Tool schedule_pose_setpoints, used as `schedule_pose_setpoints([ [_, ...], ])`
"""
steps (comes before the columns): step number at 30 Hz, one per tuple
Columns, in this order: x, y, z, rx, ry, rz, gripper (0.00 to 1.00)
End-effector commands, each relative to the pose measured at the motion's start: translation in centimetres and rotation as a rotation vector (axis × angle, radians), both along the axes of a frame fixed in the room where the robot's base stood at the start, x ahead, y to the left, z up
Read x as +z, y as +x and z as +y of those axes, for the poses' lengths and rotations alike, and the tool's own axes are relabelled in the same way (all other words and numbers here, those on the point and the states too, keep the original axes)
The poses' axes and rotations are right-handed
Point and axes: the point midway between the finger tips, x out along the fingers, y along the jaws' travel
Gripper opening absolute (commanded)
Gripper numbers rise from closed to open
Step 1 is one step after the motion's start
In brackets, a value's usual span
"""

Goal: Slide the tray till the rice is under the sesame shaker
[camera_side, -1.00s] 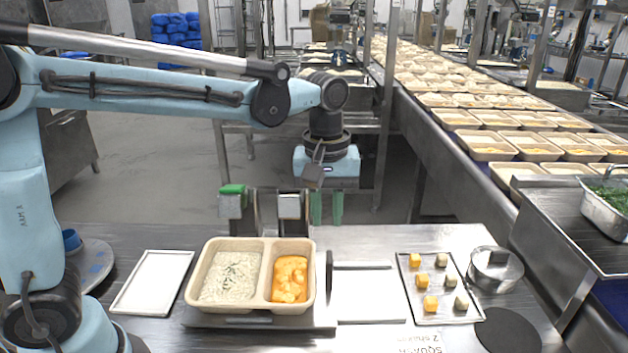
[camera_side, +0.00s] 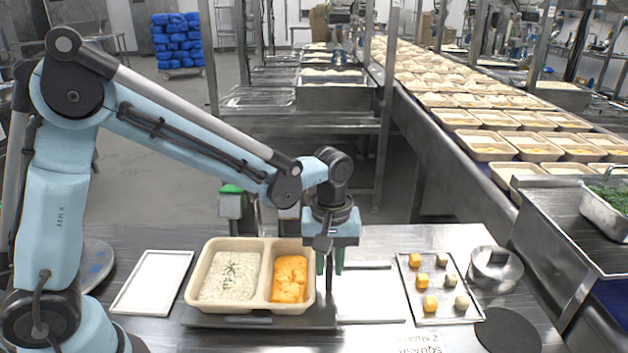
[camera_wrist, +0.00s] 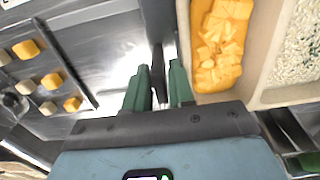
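The two-compartment tray (camera_side: 192,290) holds herb-flecked rice (camera_side: 232,280) on the left and orange squash (camera_side: 289,282) on the right. It sits on a dark carrier plate (camera_side: 240,321) with an upright dark bar at its right end. My gripper (camera_side: 329,265) is lowered at this bar. In the wrist view the green fingers (camera_wrist: 160,82) stand either side of the bar (camera_wrist: 158,65), with gaps showing. A green-topped unit (camera_side: 232,203) and a partly hidden pale-topped one (camera_side: 289,212) stand behind the tray. I cannot tell which is the sesame shaker.
A white board (camera_side: 152,284) lies left of the tray. A pale flat plate (camera_side: 370,297) is right of the bar. A conveyor (camera_side: 440,140) runs behind.

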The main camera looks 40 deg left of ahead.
Motion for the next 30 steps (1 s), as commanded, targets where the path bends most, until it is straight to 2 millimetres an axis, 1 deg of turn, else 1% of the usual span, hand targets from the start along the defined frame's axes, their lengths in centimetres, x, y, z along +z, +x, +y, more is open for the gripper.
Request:
schedule_pose_setpoints([
  [4,-0.86,0.0,0.0,0.0,0.0,0.0,0.23],
  [13,-1.03,-0.02,0.01,0.0,0.0,0.0,0.23],
  [14,-1.03,-0.02,0.01,0.0,0.0,0.0,0.22],
  [18,-1.02,-0.02,0.01,0.0,0.0,0.0,0.0],
  [27,-1.0,-0.01,-0.01,0.0,0.0,0.0,0.0],
  [30,-0.98,0.44,-0.44,-0.001,0.0,0.0,0.0],
])
